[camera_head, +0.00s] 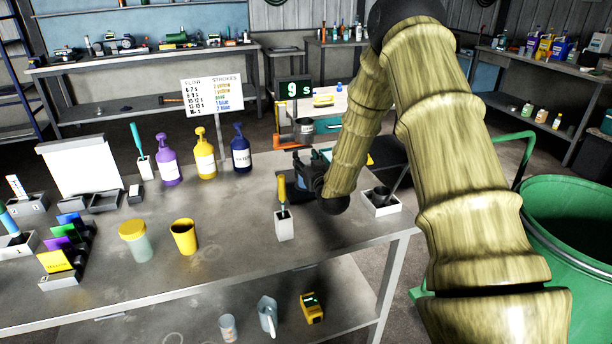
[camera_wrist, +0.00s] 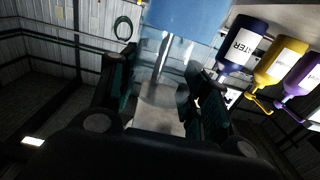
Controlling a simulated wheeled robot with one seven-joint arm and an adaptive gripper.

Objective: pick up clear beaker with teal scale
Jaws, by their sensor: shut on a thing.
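My gripper (camera_head: 312,160) is over the far right part of the grey bench in the head view, partly behind my arm. In the wrist view, my gripper (camera_wrist: 163,90) is shut on a clear, see-through vessel (camera_wrist: 158,105), which looks like the clear beaker. It stands between the two dark fingers, with a pale lower part and a bluish area above. I cannot make out a teal scale on it. The vessel cannot be made out in the head view, where the gripper and arm cover that spot.
A yellow-handled tool in a white holder (camera_head: 284,224) stands close in front of my gripper. Purple (camera_head: 168,160), yellow (camera_head: 204,155) and blue (camera_head: 240,148) bottles stand left of it. A timer display (camera_head: 294,90) is behind. A yellow cup (camera_head: 184,237) stands front left.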

